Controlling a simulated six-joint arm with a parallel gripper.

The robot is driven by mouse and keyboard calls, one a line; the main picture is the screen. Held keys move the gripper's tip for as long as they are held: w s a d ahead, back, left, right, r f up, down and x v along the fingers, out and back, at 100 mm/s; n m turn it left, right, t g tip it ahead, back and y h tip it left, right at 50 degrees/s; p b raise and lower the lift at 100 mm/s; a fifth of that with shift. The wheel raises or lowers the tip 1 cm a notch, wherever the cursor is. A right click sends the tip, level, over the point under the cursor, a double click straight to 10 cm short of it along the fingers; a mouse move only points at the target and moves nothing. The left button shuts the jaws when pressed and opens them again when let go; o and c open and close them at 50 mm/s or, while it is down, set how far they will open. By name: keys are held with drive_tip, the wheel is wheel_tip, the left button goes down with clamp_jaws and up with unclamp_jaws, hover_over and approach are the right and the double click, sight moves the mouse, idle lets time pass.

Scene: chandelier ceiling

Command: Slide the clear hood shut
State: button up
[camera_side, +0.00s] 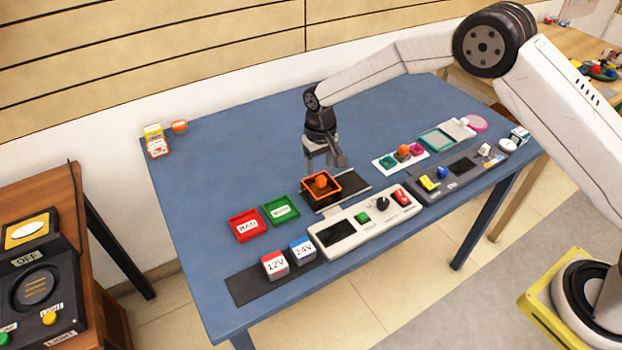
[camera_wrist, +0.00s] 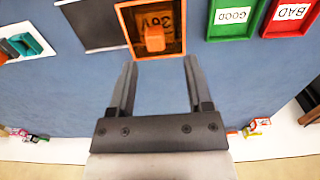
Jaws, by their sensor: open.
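The clear hood (camera_side: 334,189) has an orange frame and an orange knob (camera_side: 320,181) on top. It sits at the left part of a dark base plate (camera_side: 352,182), whose right part is bare. In the wrist view the hood (camera_wrist: 124,22) shows a dark see-through pane with lettering under it, and its knob (camera_wrist: 155,39) faces me. The bare plate (camera_wrist: 88,20) lies to its left there. My gripper (camera_side: 325,160) is open and empty, above the table just behind the hood. In the wrist view its fingers (camera_wrist: 160,70) point toward the hood, apart from the knob.
A white panel (camera_side: 348,231) with a display, knob and buttons stands in front of the hood. Red (camera_side: 247,226) and green (camera_side: 281,211) trays lie to the left. A white holder with coloured pieces (camera_side: 388,162) lies to the right. The blue table (camera_side: 230,160) behind is mostly clear.

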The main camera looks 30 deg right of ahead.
sight(319, 178)
drive_tip(key=shift+r, duration=1.5)
drive_tip(key=shift+r, duration=0.1)
drive_tip(key=shift+r, duration=2.4)
drive_tip(key=shift+c, duration=0.2)
clamp_jaws()
